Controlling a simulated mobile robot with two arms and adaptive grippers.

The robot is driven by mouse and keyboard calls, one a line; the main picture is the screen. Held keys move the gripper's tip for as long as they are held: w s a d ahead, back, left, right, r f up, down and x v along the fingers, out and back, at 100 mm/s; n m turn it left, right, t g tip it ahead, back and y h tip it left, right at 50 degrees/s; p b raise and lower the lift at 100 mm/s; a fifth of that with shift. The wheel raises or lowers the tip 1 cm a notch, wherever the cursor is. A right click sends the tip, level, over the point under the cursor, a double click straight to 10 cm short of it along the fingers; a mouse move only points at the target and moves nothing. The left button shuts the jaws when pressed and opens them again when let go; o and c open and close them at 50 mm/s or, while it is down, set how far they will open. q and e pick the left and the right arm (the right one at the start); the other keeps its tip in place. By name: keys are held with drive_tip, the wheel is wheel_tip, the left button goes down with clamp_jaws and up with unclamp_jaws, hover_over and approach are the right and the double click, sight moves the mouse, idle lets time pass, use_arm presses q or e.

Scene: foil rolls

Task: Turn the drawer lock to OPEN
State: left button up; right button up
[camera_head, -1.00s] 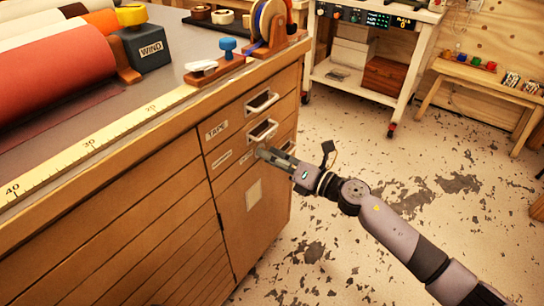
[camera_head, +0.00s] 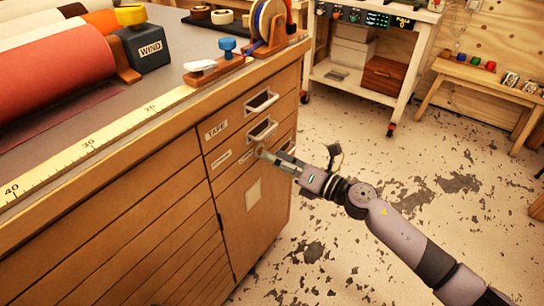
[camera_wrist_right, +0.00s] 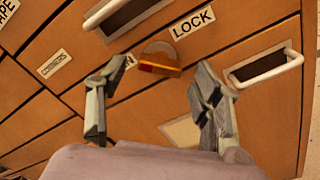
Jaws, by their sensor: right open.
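The drawer lock (camera_wrist_right: 160,58) shows in the right wrist view as a round metal piece with an orange-brown knob that has a red end on its left. A LOCK label (camera_wrist_right: 193,22) is up and right of it. Another label (camera_wrist_right: 130,61) on its left is mostly hidden, with only an N showing. My right gripper (camera_wrist_right: 156,88) is open, one finger on either side below the knob, apart from it and empty. In the head view my right gripper (camera_head: 272,156) points at the cabinet front, hiding much of the lock. My left gripper is not in view.
The wooden cabinet (camera_head: 120,235) has drawers with metal handles (camera_head: 262,103) near the lock. In the right wrist view a drawer handle (camera_wrist_right: 267,67) lies close to my right finger.

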drive_tip(key=v, duration=1)
drive_tip(key=shift+d, duration=0.15)
